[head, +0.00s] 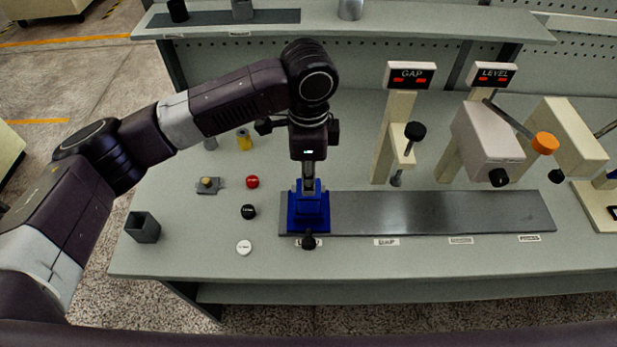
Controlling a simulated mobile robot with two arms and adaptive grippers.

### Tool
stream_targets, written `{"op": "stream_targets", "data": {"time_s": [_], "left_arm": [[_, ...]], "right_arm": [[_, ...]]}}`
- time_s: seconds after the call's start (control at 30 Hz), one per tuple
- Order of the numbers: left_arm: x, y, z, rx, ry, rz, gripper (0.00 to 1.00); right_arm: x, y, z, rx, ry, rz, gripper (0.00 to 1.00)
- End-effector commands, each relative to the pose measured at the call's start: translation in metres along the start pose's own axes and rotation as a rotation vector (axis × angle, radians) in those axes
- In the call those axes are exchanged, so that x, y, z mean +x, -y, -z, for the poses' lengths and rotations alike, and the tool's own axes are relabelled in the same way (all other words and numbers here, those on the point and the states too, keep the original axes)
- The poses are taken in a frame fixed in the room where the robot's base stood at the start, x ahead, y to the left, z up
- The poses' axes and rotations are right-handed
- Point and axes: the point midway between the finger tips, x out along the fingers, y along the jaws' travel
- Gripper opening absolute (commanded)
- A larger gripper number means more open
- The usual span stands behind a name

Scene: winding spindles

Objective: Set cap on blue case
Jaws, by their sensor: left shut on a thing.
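The blue case (308,224) stands upright at the left end of the dark metal strip on the bench. My left gripper (308,184) points straight down over it, with its fingers shut at a narrower blue upper part that looks like the cap (308,200). The fingers hide some of this part. I cannot tell whether it rests fully on the case or where the seam between them lies. My right gripper is not in view.
Red (252,182), black (248,212) and white (244,247) round pieces lie left of the case. A dark open box (143,227) stands further left. The GAP (410,76) and LEVEL (491,75) stations stand at the right. The strip (440,212) is clear right of the case.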

Motion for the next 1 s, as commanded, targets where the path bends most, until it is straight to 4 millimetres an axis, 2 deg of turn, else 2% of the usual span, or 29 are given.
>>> {"op": "stream_targets", "data": {"time_s": [0.57,1.0], "left_arm": [[-0.0001,0.0001,-0.0001,0.0,0.0,0.0,0.0],[-0.0008,-0.0002,0.0004,0.0,0.0,-0.001,0.0]], "right_arm": [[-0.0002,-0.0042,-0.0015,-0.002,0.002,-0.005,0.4],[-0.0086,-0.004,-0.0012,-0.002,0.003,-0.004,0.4]]}}
